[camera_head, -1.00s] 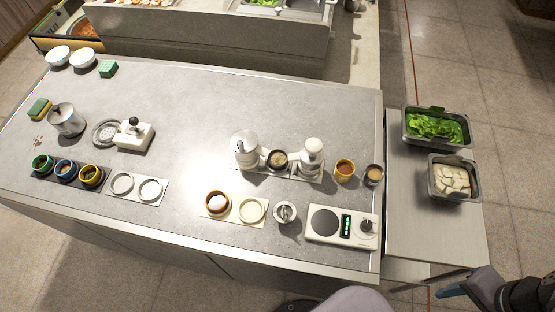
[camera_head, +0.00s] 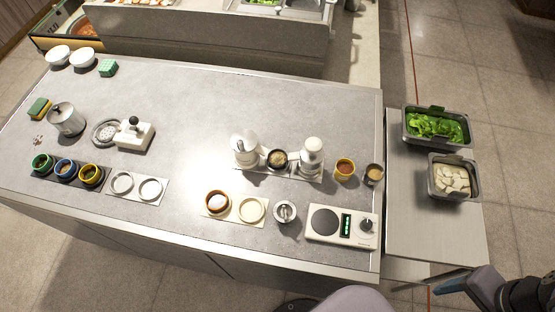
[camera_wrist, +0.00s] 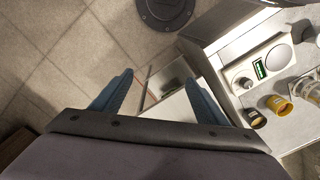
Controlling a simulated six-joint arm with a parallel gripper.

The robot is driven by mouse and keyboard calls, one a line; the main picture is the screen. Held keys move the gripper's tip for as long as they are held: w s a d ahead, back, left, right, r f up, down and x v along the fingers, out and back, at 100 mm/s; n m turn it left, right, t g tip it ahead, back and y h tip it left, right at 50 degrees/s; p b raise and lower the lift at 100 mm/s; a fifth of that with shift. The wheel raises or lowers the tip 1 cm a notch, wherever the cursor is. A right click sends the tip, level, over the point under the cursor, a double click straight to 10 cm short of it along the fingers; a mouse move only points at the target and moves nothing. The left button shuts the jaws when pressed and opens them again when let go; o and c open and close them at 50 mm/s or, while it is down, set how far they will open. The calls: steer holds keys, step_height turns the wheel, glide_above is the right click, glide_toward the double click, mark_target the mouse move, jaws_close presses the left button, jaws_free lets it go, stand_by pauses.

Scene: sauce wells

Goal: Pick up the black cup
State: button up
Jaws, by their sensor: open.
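Two dark cups show in the head view. One dark-rimmed cup (camera_head: 278,159) with brownish contents stands between two white canisters. Another small dark cup (camera_head: 374,174) with tan contents stands at the counter's right edge, right of a yellow cup (camera_head: 344,168). This edge cup also shows in the wrist view (camera_wrist: 255,119), beside the yellow cup (camera_wrist: 279,104). I cannot tell for sure which is the black cup. My gripper (camera_wrist: 160,77) is open and empty, with blue fingers apart, over the side table and floor. In the head view it is at the bottom right, away from both cups.
Trays of greens (camera_head: 436,127) and white slices (camera_head: 453,178) are on the side table (camera_head: 425,235), whose front part is clear.

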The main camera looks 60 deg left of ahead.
steer(key=w+a+r+n+t+b, duration=0.1)
steer(key=w+a+r+n, duration=0.1)
steer(key=w+a+n, duration=0.7)
steer(key=w+a+r+n+b, duration=0.1)
steer(key=w+a+n+b, duration=0.1)
steer(key=w+a, duration=0.8)
steer(key=s+a+n+y+b, duration=0.2)
steer(key=a+n, duration=0.5)
steer(key=a, duration=1.4)
steer(key=s+a+f+n, duration=0.1)
steer(key=s+a+n, duration=0.3)
steer(key=s+a, duration=0.3)
steer(key=s+a+f+n, duration=0.1)
steer(key=s+a+n, duration=0.3)
steer(key=a, duration=0.6)
steer(key=n+g+h+b, duration=0.1)
steer(key=n+g, duration=0.1)
steer(key=n, duration=0.4)
glide_toward(277, 162)
steer(key=shift+s+a+f+p, duration=0.15)
steer(key=shift+f+p, duration=0.65)
steer(key=shift+f, duration=0.45)
steer(key=shift+s+a+f+p, duration=0.15)
steer(key=shift+f+p, duration=0.65)
steer(key=shift+f, duration=0.45)
steer(key=c, duration=1.2)
